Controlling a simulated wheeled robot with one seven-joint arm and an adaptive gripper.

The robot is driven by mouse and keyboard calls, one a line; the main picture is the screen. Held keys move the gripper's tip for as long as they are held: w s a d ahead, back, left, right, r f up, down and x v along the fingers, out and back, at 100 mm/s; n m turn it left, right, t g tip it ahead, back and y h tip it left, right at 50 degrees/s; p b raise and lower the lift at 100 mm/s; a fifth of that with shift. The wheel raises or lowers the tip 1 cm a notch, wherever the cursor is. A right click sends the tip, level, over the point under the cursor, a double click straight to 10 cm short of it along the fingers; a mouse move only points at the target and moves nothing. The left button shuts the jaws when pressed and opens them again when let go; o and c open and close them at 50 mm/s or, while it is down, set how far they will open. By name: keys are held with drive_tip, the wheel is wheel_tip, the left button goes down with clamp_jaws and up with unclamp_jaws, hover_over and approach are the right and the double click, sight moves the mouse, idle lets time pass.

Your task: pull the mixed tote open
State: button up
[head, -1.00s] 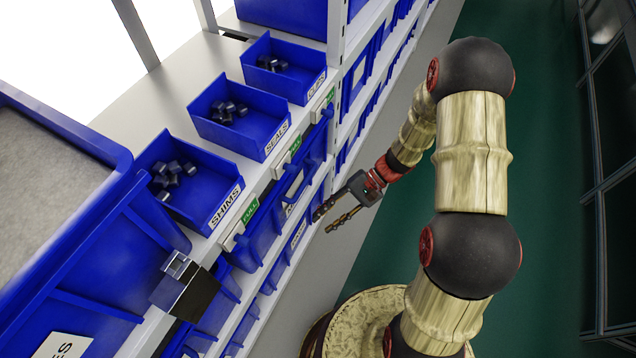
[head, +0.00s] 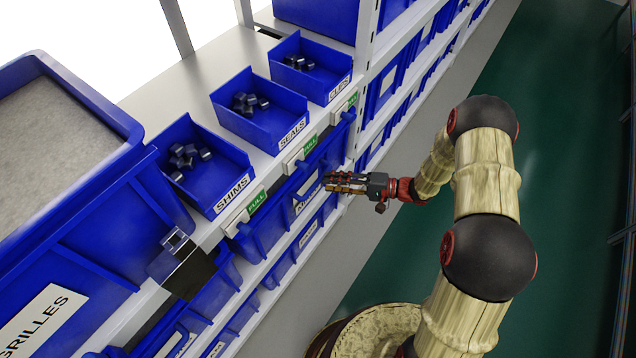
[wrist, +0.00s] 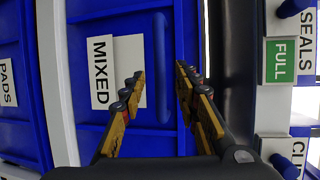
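The mixed tote (wrist: 103,125) is blue, with a white MIXED label (wrist: 103,72) and a raised blue bar handle (wrist: 160,65) on its front. In the wrist view the label reads sideways. My gripper (wrist: 160,78) is open, with one finger on each side of the handle in the picture. I cannot tell whether the fingertips touch it or are still short of it. In the head view my gripper (head: 330,182) points left at the tote front (head: 322,165) below the shelf edge, and its fingers partly cover the label.
Open blue bins marked SHIMS (head: 195,165), SEALS (head: 262,110) and CLIPS (head: 315,70) stand on the shelf above. Green FULL tags (head: 257,202) line the shelf edge. A GRILLES tote (head: 70,250) is at left. The green aisle floor (head: 400,255) is clear.

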sight(317, 181)
drive_tip(key=shift+b+x, duration=0.45)
drive_tip(key=shift+x, duration=2.2)
drive_tip(key=c, duration=0.3)
clamp_jaws()
